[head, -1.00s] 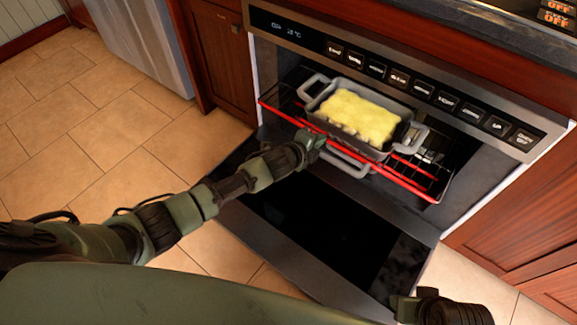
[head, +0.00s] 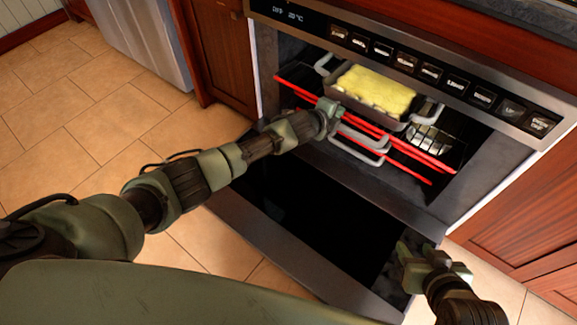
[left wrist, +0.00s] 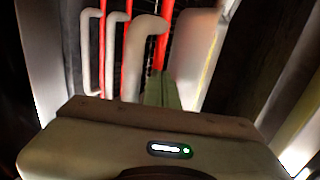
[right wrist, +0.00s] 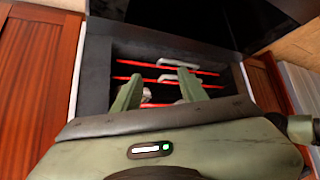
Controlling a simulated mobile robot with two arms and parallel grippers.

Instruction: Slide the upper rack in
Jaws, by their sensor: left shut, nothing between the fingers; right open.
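The upper rack (head: 425,157) has a red front bar and stands in the open oven, below the control panel. A grey baking dish with yellow food (head: 375,92) sits on it. My left gripper (head: 329,106) is shut and empty, its tip at the rack's red bar and the front of the dish; I cannot tell if it touches. The left wrist view shows its shut fingers (left wrist: 161,91) near red bars and pale handles. My right gripper (head: 430,254) is open and empty, in front of the oven at lower right; its fingers (right wrist: 160,92) show in its wrist view.
A lower rack (head: 412,174) with a red bar lies beneath, with a pale-handled dish (head: 358,152) on it. The dark oven door (head: 290,215) hangs open below my arms. Wooden cabinets (head: 515,225) flank the oven. Tiled floor (head: 90,125) is clear at left.

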